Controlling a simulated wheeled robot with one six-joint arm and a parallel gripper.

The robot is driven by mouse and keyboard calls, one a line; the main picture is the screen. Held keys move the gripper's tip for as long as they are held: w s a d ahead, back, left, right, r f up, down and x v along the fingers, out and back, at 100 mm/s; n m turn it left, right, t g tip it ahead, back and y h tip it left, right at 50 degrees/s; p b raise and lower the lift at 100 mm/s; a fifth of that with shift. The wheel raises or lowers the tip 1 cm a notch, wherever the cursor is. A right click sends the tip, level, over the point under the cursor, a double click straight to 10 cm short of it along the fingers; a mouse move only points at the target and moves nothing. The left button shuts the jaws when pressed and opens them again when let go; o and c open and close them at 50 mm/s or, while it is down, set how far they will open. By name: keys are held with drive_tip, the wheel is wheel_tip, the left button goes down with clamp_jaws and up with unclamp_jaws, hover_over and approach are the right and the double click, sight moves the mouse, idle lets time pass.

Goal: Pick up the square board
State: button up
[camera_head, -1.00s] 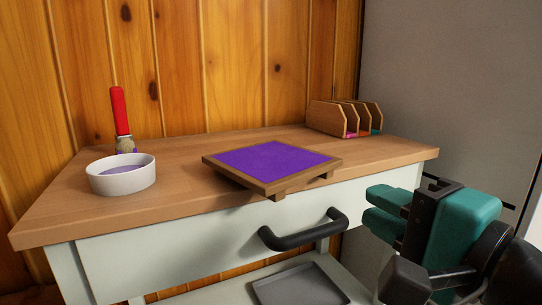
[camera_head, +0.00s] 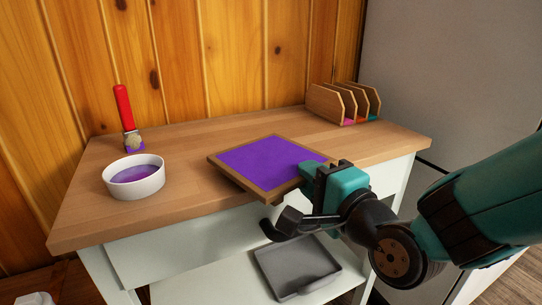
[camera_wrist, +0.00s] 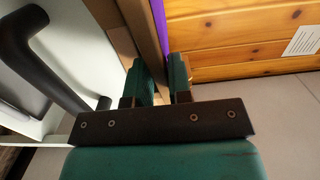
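The square board (camera_head: 262,160) has a purple top and a brown wooden frame. It lies on the wooden tabletop, with its front part reaching past the table's front edge. My gripper (camera_head: 308,173) is at the board's right front side. In the wrist view, the board's edge (camera_wrist: 146,30) runs between the two green fingers of my gripper (camera_wrist: 161,76). The fingers stand a little apart, and I see no clear grip on the frame. The board's right front corner is partly hidden behind the gripper in the head view.
A white bowl (camera_head: 119,187) with purple contents and a red-handled tool (camera_head: 125,110) are at the table's left. A wooden rack (camera_head: 335,103) stands at the back right. A dark drawer handle (camera_wrist: 40,65) is close beside my gripper. A grey tray (camera_head: 290,270) lies on the lower shelf.

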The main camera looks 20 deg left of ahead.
sight(271, 165)
drive_tip(key=x, duration=0.3)
drive_tip(key=shift+a, duration=0.1)
clamp_jaws()
drive_tip(key=shift+r, duration=0.1)
